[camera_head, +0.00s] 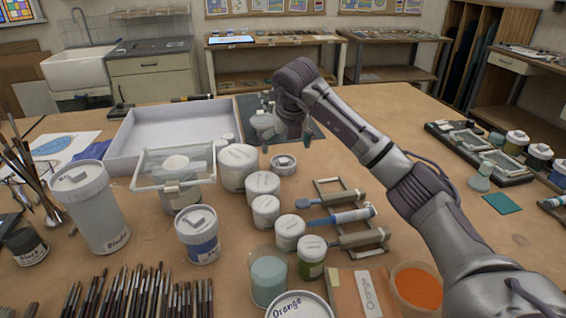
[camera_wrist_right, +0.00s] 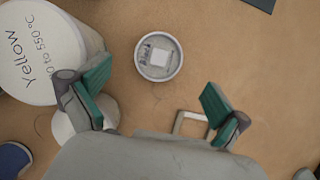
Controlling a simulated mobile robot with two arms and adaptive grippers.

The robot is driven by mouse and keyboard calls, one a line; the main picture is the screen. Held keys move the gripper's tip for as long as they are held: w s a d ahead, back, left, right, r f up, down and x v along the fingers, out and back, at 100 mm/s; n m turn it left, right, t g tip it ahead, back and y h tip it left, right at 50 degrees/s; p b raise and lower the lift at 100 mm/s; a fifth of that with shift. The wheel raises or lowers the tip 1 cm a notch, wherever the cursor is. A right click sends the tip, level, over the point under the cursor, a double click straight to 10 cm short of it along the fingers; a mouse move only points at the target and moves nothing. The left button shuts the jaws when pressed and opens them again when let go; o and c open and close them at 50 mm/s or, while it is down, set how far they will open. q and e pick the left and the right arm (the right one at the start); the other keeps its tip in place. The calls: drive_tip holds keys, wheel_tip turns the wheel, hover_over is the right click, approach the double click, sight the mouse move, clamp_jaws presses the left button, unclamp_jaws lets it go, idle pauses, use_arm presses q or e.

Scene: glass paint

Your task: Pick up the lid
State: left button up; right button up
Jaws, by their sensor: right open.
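In the right wrist view the lid (camera_wrist_right: 158,57) lies flat, just beyond and between the two green-padded fingertips. My right gripper (camera_head: 287,138) is open and empty, pointing down above and behind the lid in the head view. The right wrist view shows its open fingers (camera_wrist_right: 153,95) apart, with nothing between them. My left gripper is not in view.
The Yellow jar (camera_wrist_right: 38,45) stands close beside the left finger. A large white tray (camera_head: 125,150) is at left. An orange pot (camera_head: 416,289) stands near the front. Bare table lies right of the lid.

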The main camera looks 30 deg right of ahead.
sight(284, 160)
drive_tip(key=shift+p+x, duration=0.7)
drive_tip(key=shift+x, duration=2.45)
drive_tip(key=shift+s+a, duration=0.1)
drive_tip(key=shift+s, duration=0.05)
drive_tip(key=c, duration=1)
